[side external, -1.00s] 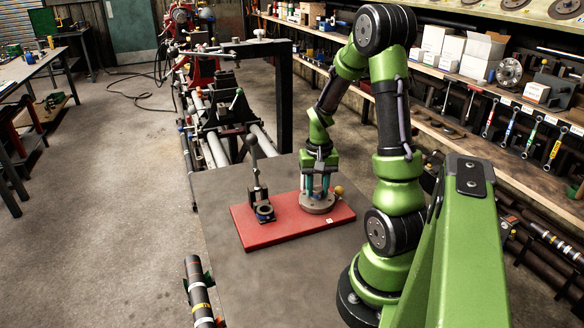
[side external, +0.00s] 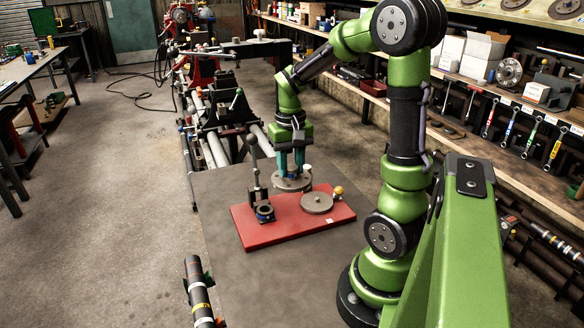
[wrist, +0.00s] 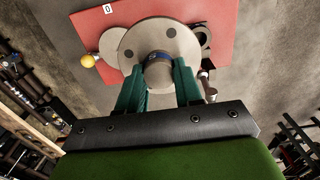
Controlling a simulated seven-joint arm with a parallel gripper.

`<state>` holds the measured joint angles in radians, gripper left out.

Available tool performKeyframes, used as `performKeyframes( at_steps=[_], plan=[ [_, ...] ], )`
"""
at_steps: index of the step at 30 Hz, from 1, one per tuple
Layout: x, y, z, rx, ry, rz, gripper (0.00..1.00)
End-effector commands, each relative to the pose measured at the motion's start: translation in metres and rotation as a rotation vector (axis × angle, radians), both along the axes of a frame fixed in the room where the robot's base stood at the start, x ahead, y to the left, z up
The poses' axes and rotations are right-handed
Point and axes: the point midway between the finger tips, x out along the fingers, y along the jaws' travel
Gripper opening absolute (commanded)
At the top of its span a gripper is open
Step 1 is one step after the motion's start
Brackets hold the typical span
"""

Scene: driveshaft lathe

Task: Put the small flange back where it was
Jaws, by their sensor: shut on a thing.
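My gripper (side external: 291,170) is shut on the hub of a grey round flange (side external: 291,184). The flange hangs roughly level near the far edge of the red board (side external: 285,233), apparently clear of it. In the wrist view, my gripper's teal fingers (wrist: 158,76) sit on both sides of the hub, and the flange's disc (wrist: 180,42) shows dark holes and a blue band around the hub. A flat grey round plate (side external: 317,203) on the right half of the board is bare; it is partly hidden behind the flange in the wrist view (wrist: 110,42).
A black fixture with a tall lever (side external: 256,188) stands on the board's left part. A yellow ball knob (side external: 338,190) is by the round plate. A dark lathe frame (side external: 225,110) stands behind the table. The table (side external: 300,275) in front of the board is clear.

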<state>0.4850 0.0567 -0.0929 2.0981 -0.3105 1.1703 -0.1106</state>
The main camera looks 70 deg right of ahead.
Motion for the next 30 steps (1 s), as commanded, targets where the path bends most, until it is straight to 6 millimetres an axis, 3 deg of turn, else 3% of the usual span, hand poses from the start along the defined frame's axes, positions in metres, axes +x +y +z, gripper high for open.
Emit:
performKeyframes(
  at_steps=[1,6,12,15,20,30],
  plan=[
    [0.011,0.024,-0.002,0.001,0.0,0.075,0.0],
    [0.028,0.096,-0.013,0.004,0.006,0.278,0.0],
    [0.024,0.175,-0.027,0.003,0.01,0.479,0.0],
    [0.017,0.203,-0.033,0.001,0.008,0.543,0.0],
    [0.005,0.23,-0.042,-0.002,0.003,0.586,0.0],
    [0.006,0.228,-0.084,-0.006,-0.007,0.53,0.0]
  ],
)
